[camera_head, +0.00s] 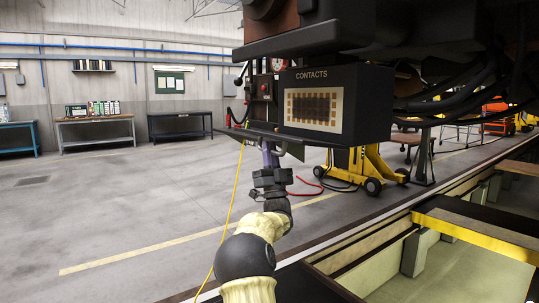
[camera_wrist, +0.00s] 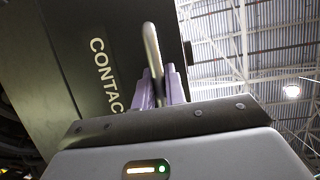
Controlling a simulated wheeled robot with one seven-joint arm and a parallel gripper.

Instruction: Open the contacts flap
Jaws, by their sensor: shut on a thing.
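The box (camera_head: 367,100) marked CONTACTS hangs under the railcar in the head view. Its front shows a pale panel with copper-coloured contacts (camera_head: 314,110), uncovered. The flap (camera_head: 238,132) shows as a thin dark plate below the box front, swung down to roughly level. My gripper (camera_head: 270,152) is below the flap, reaching up to it. In the wrist view, the purple fingers of my gripper (camera_wrist: 159,88) are shut on a curved metal handle (camera_wrist: 151,42). The CONTACTS lettering (camera_wrist: 106,75) is left of the fingers, partly cut off by my gripper body.
A yellow wheeled jack (camera_head: 368,168) stands behind the box. A yellow cable (camera_head: 235,190) hangs near my arm. A pit with a yellow-edged beam (camera_head: 475,235) lies at right. Workbenches (camera_head: 95,121) line the far wall; the floor at left is clear.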

